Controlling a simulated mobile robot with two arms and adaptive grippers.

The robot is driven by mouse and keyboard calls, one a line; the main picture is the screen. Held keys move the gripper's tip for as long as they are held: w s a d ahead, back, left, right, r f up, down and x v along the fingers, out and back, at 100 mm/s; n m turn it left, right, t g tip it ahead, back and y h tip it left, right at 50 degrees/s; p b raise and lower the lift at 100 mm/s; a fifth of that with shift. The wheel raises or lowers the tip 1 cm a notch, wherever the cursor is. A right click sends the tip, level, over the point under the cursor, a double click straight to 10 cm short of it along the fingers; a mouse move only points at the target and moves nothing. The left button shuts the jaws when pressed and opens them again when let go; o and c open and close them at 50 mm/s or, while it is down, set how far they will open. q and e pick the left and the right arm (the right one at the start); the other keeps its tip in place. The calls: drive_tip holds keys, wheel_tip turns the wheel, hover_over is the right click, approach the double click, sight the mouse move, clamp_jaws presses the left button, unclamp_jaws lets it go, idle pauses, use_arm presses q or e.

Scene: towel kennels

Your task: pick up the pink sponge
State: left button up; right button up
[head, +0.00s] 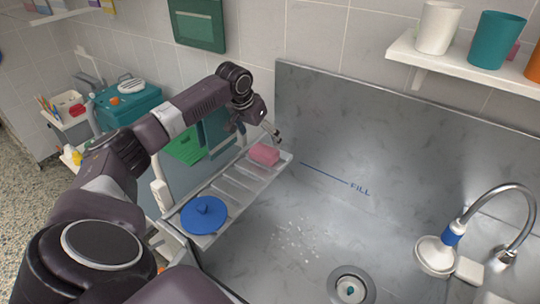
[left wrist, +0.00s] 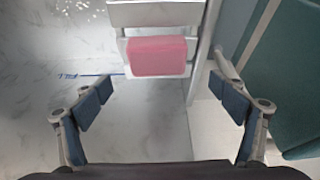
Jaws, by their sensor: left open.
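The pink sponge (head: 264,154) lies on the far end of a slatted grey rack (head: 232,188) at the left side of the metal sink. It also shows in the left wrist view (left wrist: 157,56), near the top centre. My left gripper (head: 273,133) is just above and beyond the sponge in the head view. In the left wrist view its two blue-padded fingers (left wrist: 165,97) are spread wide, with nothing between them. The sponge sits ahead of the fingertips, between their lines, apart from them. My right gripper is not in view.
A blue round lid (head: 204,214) lies on the near end of the rack. The sink basin (head: 310,225) is open, with a drain (head: 350,287) and a tap (head: 500,220) at right. A shelf with cups (head: 438,27) hangs above. Teal cloth (left wrist: 292,90) is right of the gripper.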

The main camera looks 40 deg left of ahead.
sight(264, 149)
use_arm(q)
wheel_tip(264, 149, down, 2)
drive_tip(key=shift+w+d+f+p, duration=0.1)
drive_tip(key=shift+f+p, duration=0.1)
drive_tip(key=shift+p, duration=0.25)
drive_tip(key=x, duration=0.3)
drive_tip(key=shift+d+p, duration=0.1)
drive_tip(key=shift+p, duration=0.3)
drive_tip(key=shift+x, duration=0.75)
drive_tip(key=c, duration=1)
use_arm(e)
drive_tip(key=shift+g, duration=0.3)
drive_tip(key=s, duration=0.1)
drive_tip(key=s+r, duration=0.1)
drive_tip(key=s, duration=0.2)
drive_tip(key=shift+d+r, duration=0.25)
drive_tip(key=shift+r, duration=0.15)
use_arm(q)
drive_tip(key=shift+r, duration=0.1)
drive_tip(key=shift+w+r, duration=0.1)
drive_tip(key=shift+r, duration=0.5)
wheel_tip(264, 149, up, 19)
drive_tip(key=shift+f+b, duration=0.15)
drive_tip(key=shift+b, duration=1.05)
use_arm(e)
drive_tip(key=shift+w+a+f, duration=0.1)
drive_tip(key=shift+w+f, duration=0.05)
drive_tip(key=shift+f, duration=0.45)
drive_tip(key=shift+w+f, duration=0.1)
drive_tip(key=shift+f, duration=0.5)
